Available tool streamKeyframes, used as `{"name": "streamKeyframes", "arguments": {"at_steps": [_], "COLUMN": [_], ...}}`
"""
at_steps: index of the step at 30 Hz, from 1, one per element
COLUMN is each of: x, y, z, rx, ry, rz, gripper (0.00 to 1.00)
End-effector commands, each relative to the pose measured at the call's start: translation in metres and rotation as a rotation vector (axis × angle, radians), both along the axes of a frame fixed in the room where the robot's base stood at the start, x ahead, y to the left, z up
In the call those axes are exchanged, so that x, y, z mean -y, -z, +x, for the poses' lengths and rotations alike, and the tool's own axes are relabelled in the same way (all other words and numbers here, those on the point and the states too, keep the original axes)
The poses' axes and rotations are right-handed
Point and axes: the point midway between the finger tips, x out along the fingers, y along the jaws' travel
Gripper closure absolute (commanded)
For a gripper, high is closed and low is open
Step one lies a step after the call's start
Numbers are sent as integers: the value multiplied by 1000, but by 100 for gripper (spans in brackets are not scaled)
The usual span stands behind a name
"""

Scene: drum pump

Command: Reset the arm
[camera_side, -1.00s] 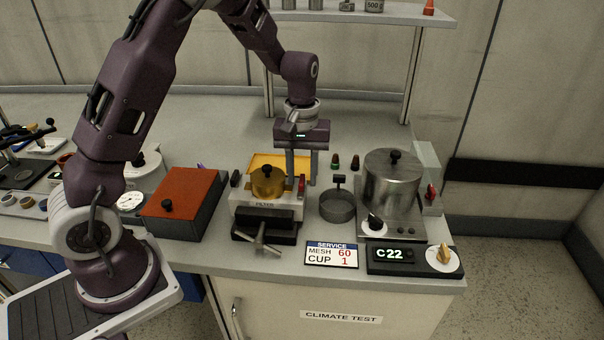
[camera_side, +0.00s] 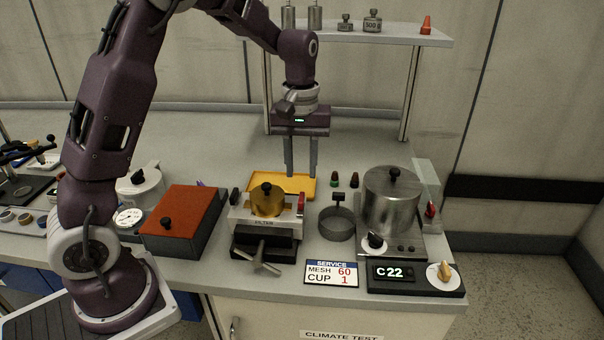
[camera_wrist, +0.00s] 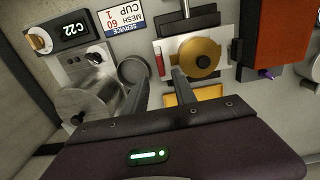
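My gripper (camera_side: 302,174) hangs above the bench with its fingers pointing down. The two fingers are apart with nothing between them, and they also show apart in the wrist view (camera_wrist: 158,80). In the side view the fingertips overlap the yellow tray (camera_side: 264,181), behind the filter unit (camera_side: 264,223). The filter unit carries a round brass lid (camera_side: 268,203) with a black knob and has a red lever (camera_side: 301,205) at its right. My arm is bent, with the wrist high over the bench.
A round mesh sieve (camera_side: 337,224) and a steel pot (camera_side: 391,205) stand to the right. A red-lidded box (camera_side: 183,212) stands left of the filter. A shelf (camera_side: 385,38) with weights is behind. The display (camera_side: 390,281) reads C22; a service card (camera_side: 331,273) shows MESH 60, CUP 1.

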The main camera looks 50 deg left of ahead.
Motion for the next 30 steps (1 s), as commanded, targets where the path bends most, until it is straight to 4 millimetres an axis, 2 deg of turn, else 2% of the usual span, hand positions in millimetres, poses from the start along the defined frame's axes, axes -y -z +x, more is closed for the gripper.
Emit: {"name": "streamKeyframes", "arguments": {"at_steps": [2,5,6,8,9,12,15,18,20,30], "x": [7,26,35,47,55,68,74,75,75,75], "y": [-19,-61,-79,-99,-109,-118,-112,-105,-103,-102], "z": [-11,-48,-69,-104,-128,-183,-223,-243,-249,-250], "rx": [33,117,160,225,268,359,421,451,460,460], "ry": [36,155,221,326,398,565,688,756,775,780], "rz": [-14,-35,-36,-26,-11,54,128,180,196,200], "gripper": [67,67,67,67,67,67,67,67,67,67]}}
